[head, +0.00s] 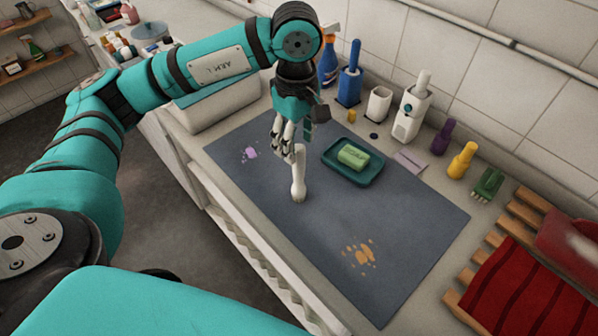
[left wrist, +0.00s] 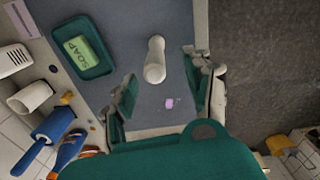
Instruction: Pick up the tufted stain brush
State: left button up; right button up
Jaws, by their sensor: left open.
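A white, long-handled object (head: 298,180), which looks like the stain brush, is on the dark grey mat (head: 330,225). Its bristles cannot be seen. It also shows in the left wrist view (left wrist: 155,58), ahead of the fingers. My left gripper (head: 285,143) points down over the mat, close to the upper end of the white object. In the left wrist view its two fingers (left wrist: 160,90) are spread apart with nothing between the tips. In the head view the fingers overlap the object's top, so contact cannot be told. My right gripper is out of view.
A green tray (head: 344,178) with a soap bar (head: 353,156) lies right of the white object. Bottles and holders line the wall, including a blue brush holder (head: 349,85) and a yellow bottle (head: 462,160). A wooden rack (head: 468,275) with red cloth stands right. The mat's front is clear except for orange stains (head: 360,252).

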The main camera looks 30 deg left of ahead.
aim_at(297, 149)
pick_arm(q)
notch_tip(297, 149, down, 2)
jog(key=shift+f+p, duration=0.25)
jog(key=shift+p, duration=0.05)
jog(key=shift+f+p, duration=0.25)
jog(key=shift+p, duration=0.1)
jog(key=f+p, duration=0.1)
jog(key=f, duration=0.1)
jog(key=f+p, duration=0.1)
jog(key=shift+w+f, duration=0.35)
jog(key=shift+w, duration=0.05)
jog(key=shift+f, duration=0.45)
grip_shut()
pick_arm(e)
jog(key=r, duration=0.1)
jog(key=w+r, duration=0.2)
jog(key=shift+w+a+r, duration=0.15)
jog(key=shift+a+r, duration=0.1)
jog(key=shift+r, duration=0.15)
